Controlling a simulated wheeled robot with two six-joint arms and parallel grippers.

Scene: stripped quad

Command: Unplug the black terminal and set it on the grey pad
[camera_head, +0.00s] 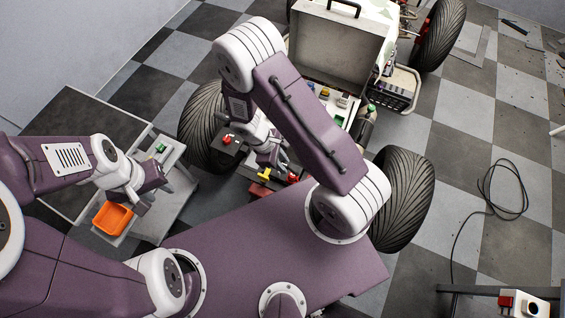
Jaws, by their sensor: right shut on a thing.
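My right gripper (272,160) is down at the front of the vehicle, between a black box with a red knob (228,147) and a red part (293,178). It is shut on a small dark piece, which seems to be the black terminal; the fingers and the arm hide most of it. I cannot tell whether it is still seated. My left gripper (156,196) hangs empty over the side table, its fingers apart. A light grey surface (178,217) shows on that table; I cannot make out a separate grey pad.
An orange bin (112,218) and a tray with a green item (160,148) are on the side table (85,140). A yellow part (264,175) is close to my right gripper. Large tyres (205,125) flank the vehicle. A black cable (510,195) lies on the right floor.

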